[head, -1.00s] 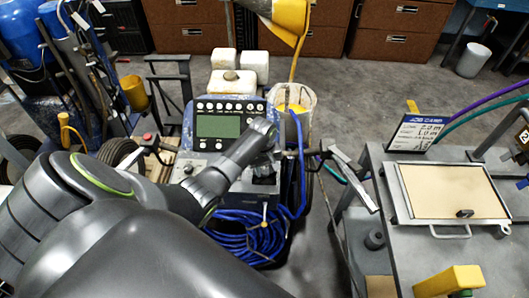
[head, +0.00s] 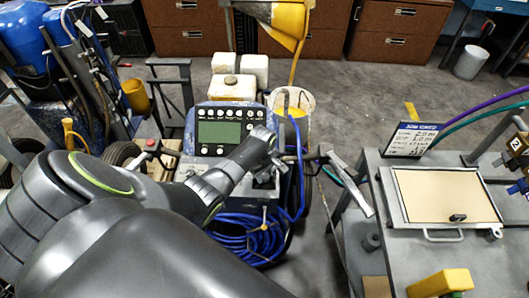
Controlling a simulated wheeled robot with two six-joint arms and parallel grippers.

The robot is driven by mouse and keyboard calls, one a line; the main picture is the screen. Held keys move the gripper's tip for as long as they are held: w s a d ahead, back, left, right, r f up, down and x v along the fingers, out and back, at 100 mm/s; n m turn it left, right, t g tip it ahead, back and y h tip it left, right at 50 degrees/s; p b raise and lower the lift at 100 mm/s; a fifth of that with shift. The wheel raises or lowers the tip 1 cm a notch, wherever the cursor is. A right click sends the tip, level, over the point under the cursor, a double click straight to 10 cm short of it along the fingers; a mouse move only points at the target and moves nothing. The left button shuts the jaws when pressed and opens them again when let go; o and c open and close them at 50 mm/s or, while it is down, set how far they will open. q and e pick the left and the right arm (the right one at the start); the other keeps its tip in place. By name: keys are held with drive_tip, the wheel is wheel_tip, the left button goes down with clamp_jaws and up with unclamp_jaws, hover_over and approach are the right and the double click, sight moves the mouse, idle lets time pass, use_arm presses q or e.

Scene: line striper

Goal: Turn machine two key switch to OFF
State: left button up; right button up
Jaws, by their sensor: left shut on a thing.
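The striper machine's blue control console (head: 230,110) stands in the middle of the head view. It has a greenish display (head: 219,132) with dark marks on it and a row of round buttons above. My left gripper (head: 264,178) reaches down to the lower right of the console and is shut on what appears to be the key switch. The gripper and wrist hide the switch, so its position cannot be read. My right gripper is not in view.
Handlebars stick out at the console's left (head: 153,147) and right (head: 345,178). A coiled blue hose (head: 245,240) hangs below. A grey bench (head: 430,260) with a clipboard-like tray (head: 448,196), a job card (head: 411,140) and a yellow block (head: 440,284) stands at the right.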

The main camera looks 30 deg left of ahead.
use_arm(q)
drive_tip(key=shift+w+r, duration=0.1)
drive_tip(key=o, duration=1)
drive_tip(key=shift+c, duration=0.2)
wheel_tip(320, 180, up, 17)
drive_tip(key=shift+s+a+r, duration=0.15)
drive_tip(key=shift+s, duration=0.15)
